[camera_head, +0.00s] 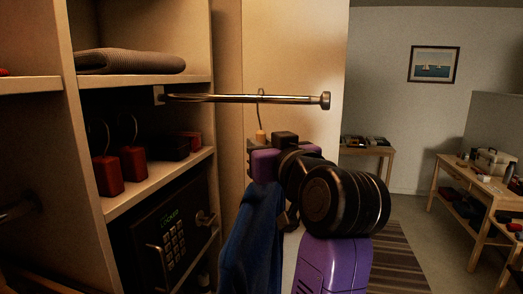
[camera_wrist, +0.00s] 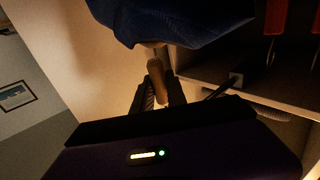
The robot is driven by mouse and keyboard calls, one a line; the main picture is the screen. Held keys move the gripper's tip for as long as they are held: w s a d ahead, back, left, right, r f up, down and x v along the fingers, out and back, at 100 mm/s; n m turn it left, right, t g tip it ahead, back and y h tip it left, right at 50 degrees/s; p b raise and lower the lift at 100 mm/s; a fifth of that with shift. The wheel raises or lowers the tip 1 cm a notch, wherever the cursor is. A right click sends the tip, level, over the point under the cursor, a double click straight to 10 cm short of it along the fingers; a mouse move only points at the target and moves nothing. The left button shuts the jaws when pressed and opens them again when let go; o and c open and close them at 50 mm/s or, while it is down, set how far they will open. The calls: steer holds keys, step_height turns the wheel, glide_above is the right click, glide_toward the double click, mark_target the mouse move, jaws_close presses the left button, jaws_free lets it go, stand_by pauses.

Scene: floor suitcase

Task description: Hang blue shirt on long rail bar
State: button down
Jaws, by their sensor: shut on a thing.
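The long metal rail bar (camera_head: 220,98) juts out from the cabinet in the head view. The blue shirt (camera_head: 254,240) hangs below my gripper (camera_head: 260,148), partly hidden by my arm. My gripper is shut on the wooden neck of the shirt's hanger (camera_head: 261,135). The thin hanger hook rises to the bar, and its curved top shows just above it; I cannot tell whether it bears on the bar. In the wrist view, the shirt (camera_wrist: 175,18) fills the top, and the hanger wood (camera_wrist: 157,78) is between the fingers of my gripper (camera_wrist: 154,90).
A cabinet on the left holds a folded grey cloth (camera_head: 130,61), red padlock-like objects (camera_head: 133,163) and a dark safe (camera_head: 165,235). A pale panel (camera_head: 295,55) stands behind the bar. Tables (camera_head: 480,180) stand at the right, with open floor before them.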

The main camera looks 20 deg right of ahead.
steer(key=shift+s+a+r+p, duration=0.2)
steer(key=shift+r+p, duration=0.2)
steer(key=shift+r, duration=0.25)
steer(key=shift+s+a+r+p, duration=0.15)
steer(key=shift+r+p, duration=0.25)
steer(key=shift+r, duration=0.25)
steer(key=shift+s+a+b, duration=0.15)
steer(key=shift+s+a, duration=0.5)
steer(key=shift+s, duration=0.3)
steer(key=shift+s+a+b, duration=0.15)
steer(key=shift+s+a, duration=0.5)
steer(key=shift+s, duration=0.45)
steer(key=s+d+p, duration=0.1)
steer(key=s+d, duration=0.4)
steer(key=shift+d+p, duration=0.3)
steer(key=shift+p, duration=0.1)
